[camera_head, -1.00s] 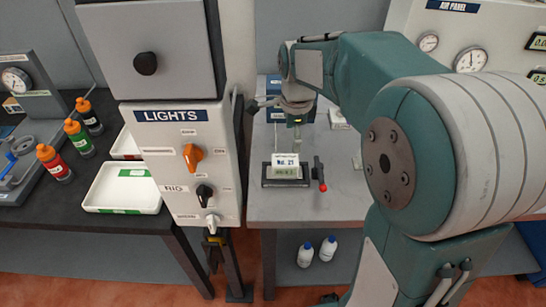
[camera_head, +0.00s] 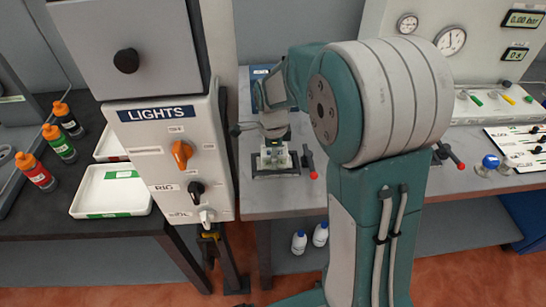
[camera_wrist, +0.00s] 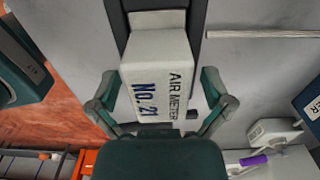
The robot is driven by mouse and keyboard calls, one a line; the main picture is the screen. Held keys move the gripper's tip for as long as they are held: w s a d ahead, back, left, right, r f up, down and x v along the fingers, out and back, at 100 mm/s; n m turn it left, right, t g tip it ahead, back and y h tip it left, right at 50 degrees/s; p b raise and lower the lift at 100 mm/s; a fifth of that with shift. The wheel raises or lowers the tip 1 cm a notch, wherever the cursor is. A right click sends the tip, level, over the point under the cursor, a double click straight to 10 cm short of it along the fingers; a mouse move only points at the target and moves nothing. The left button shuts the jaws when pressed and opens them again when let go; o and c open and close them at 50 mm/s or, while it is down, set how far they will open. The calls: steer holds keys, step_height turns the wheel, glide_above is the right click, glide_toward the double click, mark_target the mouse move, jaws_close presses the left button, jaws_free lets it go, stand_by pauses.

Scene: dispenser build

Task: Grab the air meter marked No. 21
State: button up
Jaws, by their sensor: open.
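The air meter (camera_wrist: 155,60) is a white block marked "AIR METER NO. 21" in the wrist view, seated in a dark stand (camera_wrist: 200,12). My gripper (camera_wrist: 160,88) is open, with one finger on each side of the meter's near part. Gaps seem to show between the fingers and the meter, so I cannot tell any contact. In the head view my gripper (camera_head: 273,143) is over the meter's stand (camera_head: 290,172) on the grey bench, and it covers most of the meter.
A red-tipped lever (camera_head: 311,163) stands just right of the stand. The LIGHTS control box (camera_head: 172,155) is close on the left. White bottles (camera_head: 299,242) stand below the bench. The air panel (camera_head: 475,40) is at the back right. A purple-handled item (camera_wrist: 252,160) shows in the wrist view.

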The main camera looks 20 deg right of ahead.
steer(key=shift+f, duration=0.35)
steer(key=shift+d, duration=0.15)
steer(key=c, duration=1.3)
steer(key=shift+c, duration=0.2)
